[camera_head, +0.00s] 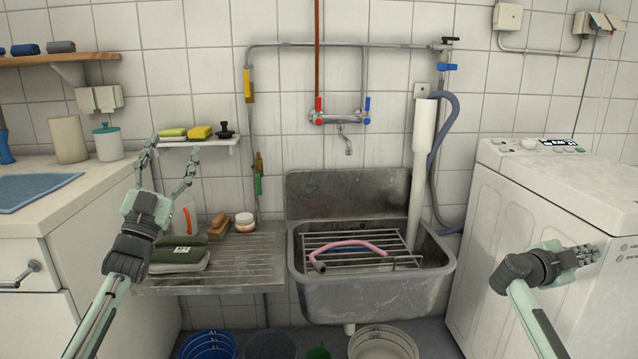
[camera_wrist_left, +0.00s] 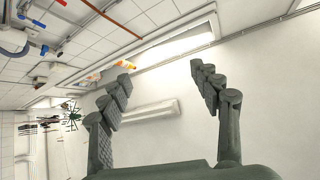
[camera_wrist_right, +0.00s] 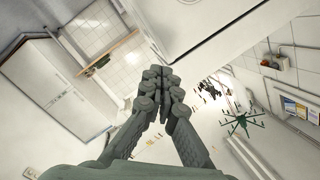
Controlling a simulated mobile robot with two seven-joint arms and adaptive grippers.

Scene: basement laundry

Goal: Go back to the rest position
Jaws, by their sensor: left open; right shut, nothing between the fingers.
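My left gripper (camera_head: 168,168) is raised in front of the small wall shelf, above the draining board on the left. Its fingers are spread wide with nothing between them, which also shows in the left wrist view (camera_wrist_left: 168,82). My right gripper (camera_head: 590,254) is in front of the white washing machine on the right. Its fingers are closed together with nothing held, as the right wrist view (camera_wrist_right: 160,75) shows. Both arms come in from the lower corners of the head view.
A stone sink (camera_head: 375,297) holds a wire rack (camera_head: 345,241) with a pink hose (camera_head: 350,243). Folded cloths (camera_head: 178,266) lie on the draining board (camera_head: 250,265). The washing machine (camera_head: 500,215) stands right, a counter (camera_head: 60,215) left. Buckets (camera_head: 208,345) stand on the floor.

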